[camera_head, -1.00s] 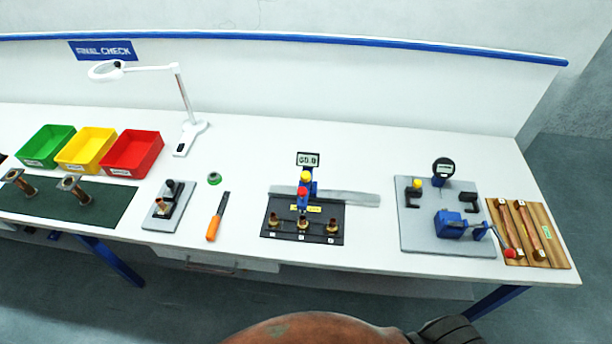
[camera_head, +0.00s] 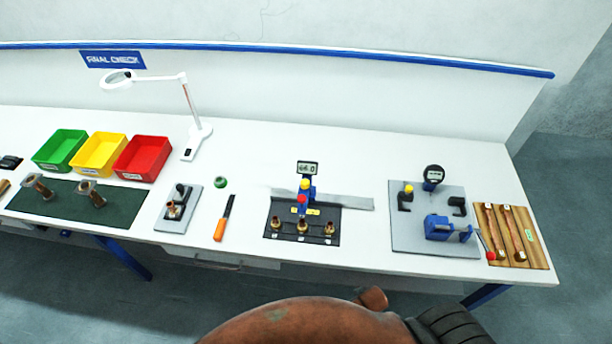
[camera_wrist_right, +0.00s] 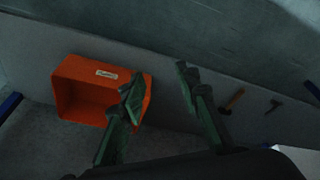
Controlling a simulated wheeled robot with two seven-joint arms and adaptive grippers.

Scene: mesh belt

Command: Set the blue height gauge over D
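The blue height gauge (camera_head: 307,187) stands upright at the back of a black plate (camera_head: 272,228) in the middle of the bench. It has a grey digital display on top, plus a yellow and a red knob. A long grey bar lies behind the plate. Three brass fittings (camera_head: 302,226) stand in a row along the plate's front, each by a small white label too small to read. The gauge is in line with the middle fitting. My right gripper (camera_wrist_right: 158,76) is open and empty in the right wrist view, away from the gauge. My left gripper is not in view.
Left of the plate are an orange-handled tool (camera_head: 219,229), a green ring (camera_head: 221,182) and a small grey fixture (camera_head: 166,222). A grey plate (camera_head: 405,239) with a dial gauge stands right. An orange bin (camera_wrist_right: 85,114) shows in the right wrist view.

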